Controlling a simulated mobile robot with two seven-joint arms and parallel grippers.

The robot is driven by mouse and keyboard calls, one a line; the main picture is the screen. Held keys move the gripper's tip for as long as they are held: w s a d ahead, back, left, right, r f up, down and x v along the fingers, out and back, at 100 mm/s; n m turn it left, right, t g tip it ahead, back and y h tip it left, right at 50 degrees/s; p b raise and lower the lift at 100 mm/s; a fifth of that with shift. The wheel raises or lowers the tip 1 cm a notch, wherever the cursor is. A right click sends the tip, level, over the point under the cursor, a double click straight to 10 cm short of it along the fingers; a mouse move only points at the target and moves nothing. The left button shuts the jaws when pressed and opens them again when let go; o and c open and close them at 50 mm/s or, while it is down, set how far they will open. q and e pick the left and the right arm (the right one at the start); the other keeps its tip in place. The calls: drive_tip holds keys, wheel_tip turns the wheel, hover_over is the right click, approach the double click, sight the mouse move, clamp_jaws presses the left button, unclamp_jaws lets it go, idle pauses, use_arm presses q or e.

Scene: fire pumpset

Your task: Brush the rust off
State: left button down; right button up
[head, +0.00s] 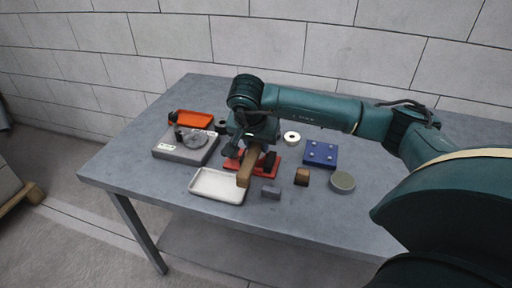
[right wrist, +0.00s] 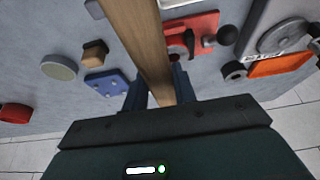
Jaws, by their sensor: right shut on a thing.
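My right gripper (head: 252,146) is shut on a long wooden handle (head: 245,169), apparently that of a brush. The handle runs up between the two fingers in the right wrist view (right wrist: 140,35). The gripper is over the middle of the table, above a red fixture (head: 265,169) that it partly covers. The red fixture also shows in the right wrist view (right wrist: 205,24), beside the handle. I cannot tell whether the brush touches it; bristles are not clearly visible. No rust can be made out clearly. My left gripper is not in view.
On the grey table (head: 140,160) are a white tray (head: 205,195), an orange tray (head: 190,118), a grey slab (head: 170,153) bearing a metal part, a blue block (head: 320,155), a pale ring (head: 291,138), a brown block (head: 302,177), a round disc (head: 342,182) and a small grey block (head: 270,192).

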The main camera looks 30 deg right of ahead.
drive_tip(key=shift+r+p, duration=0.8)
drive_tip(key=shift+r, duration=0.8)
